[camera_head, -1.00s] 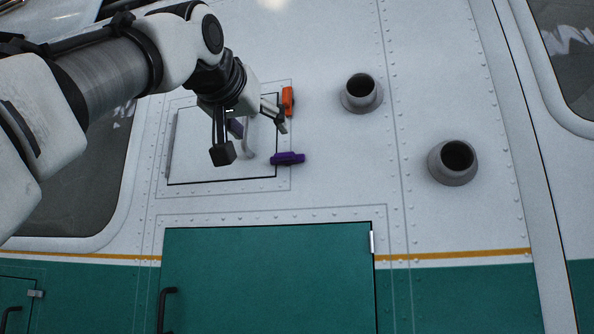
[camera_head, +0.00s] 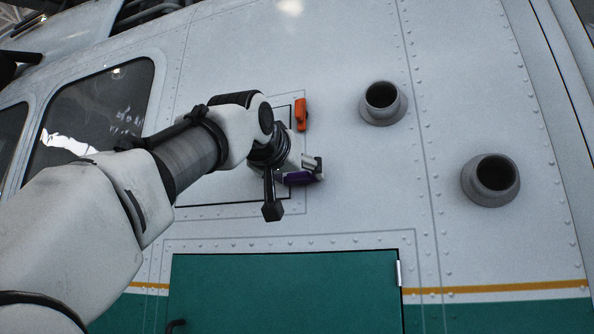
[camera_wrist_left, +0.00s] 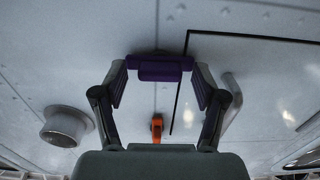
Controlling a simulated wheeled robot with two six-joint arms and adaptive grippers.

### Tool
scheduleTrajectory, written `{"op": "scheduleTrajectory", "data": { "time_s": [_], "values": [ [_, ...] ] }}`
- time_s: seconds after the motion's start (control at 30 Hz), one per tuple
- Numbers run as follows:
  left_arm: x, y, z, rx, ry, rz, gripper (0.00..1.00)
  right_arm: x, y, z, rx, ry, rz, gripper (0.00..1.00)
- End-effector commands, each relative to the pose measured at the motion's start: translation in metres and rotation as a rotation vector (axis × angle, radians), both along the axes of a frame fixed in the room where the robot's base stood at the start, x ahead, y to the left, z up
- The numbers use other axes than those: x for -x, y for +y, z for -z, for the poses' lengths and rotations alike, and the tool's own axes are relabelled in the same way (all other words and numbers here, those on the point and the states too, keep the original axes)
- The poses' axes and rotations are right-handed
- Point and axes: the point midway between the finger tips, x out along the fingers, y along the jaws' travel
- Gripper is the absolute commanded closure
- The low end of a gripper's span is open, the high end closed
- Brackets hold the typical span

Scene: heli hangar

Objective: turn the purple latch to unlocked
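The purple latch (camera_head: 299,178) lies roughly level at the right edge of a white hatch panel (camera_head: 235,206), partly hidden by my left gripper (camera_head: 292,188). In the left wrist view the purple latch (camera_wrist_left: 160,68) lies crosswise between the fingertips of my left gripper (camera_wrist_left: 160,78). The fingers are spread wide, one at each end of the latch; I cannot tell whether they touch it. An orange latch (camera_head: 301,115) stands upright above the purple one; it also shows in the left wrist view (camera_wrist_left: 157,127). My right gripper is not in view.
Two grey round ports (camera_head: 382,101) (camera_head: 491,179) stick out of the riveted white wall at the right. A green door (camera_head: 285,290) lies below. A grey handle (camera_wrist_left: 228,97) on the panel shows in the left wrist view.

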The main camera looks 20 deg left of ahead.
Motion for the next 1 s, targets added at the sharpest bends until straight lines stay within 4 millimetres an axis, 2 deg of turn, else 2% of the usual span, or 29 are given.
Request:
{"op": "scheduleTrajectory", "data": {
  "time_s": [0.03,0.17,0.63,1.0],
  "values": [
    [0.000,0.000,0.000,0.000,0.000,0.000,0.43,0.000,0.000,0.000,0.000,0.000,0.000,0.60],
    [0.000,0.000,0.000,0.000,0.000,0.000,0.89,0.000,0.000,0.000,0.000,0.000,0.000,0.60],
    [0.000,0.000,-0.001,-0.051,-0.002,0.000,0.89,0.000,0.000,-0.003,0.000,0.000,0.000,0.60],
    [0.000,0.000,-0.002,-0.300,-0.009,0.001,0.89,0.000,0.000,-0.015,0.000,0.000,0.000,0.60]
  ]
}}
